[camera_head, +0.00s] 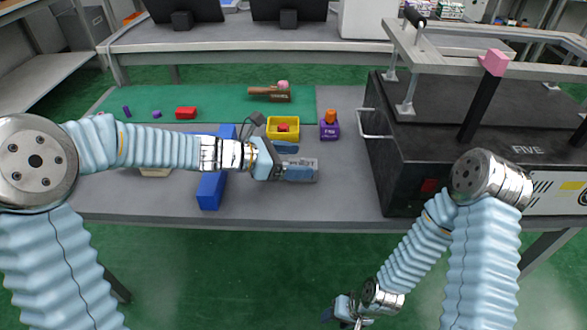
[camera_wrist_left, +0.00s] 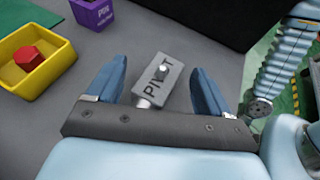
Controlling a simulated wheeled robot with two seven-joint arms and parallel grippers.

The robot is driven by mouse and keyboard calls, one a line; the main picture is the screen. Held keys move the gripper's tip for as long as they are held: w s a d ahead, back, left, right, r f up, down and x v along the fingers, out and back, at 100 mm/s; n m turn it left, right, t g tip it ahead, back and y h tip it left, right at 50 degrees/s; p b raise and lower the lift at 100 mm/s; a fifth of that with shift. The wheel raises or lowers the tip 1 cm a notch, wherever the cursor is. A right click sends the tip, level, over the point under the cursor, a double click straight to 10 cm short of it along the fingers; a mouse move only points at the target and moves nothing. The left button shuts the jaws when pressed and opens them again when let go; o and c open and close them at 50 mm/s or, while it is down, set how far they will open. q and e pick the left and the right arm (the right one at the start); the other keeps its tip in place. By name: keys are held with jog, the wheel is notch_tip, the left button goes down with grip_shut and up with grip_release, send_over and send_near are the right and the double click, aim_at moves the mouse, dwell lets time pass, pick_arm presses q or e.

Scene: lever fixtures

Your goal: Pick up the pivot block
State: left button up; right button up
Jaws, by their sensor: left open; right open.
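The pivot block is a small grey block marked PIVOT with a round silvery knob on top. It lies on the grey table, seen in the left wrist view (camera_wrist_left: 157,82) and partly in the head view (camera_head: 304,164). My left gripper (camera_wrist_left: 160,74) is open, with one blue finger on each side of the block. Gaps show between block and fingers in the wrist view; the height above the table is hard to tell. My right gripper (camera_head: 342,314) is low, off the table's front edge, over the green floor.
A yellow tray (camera_head: 270,131) with a red piece and a purple block (camera_head: 329,132) stand just behind. A blue box (camera_head: 210,191) is left of the gripper. A black case (camera_head: 395,150) with a handle stands right. A green mat (camera_head: 230,100) covers the back.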

pick_arm(q)
jog(key=shift+c, duration=0.3)
grip_shut()
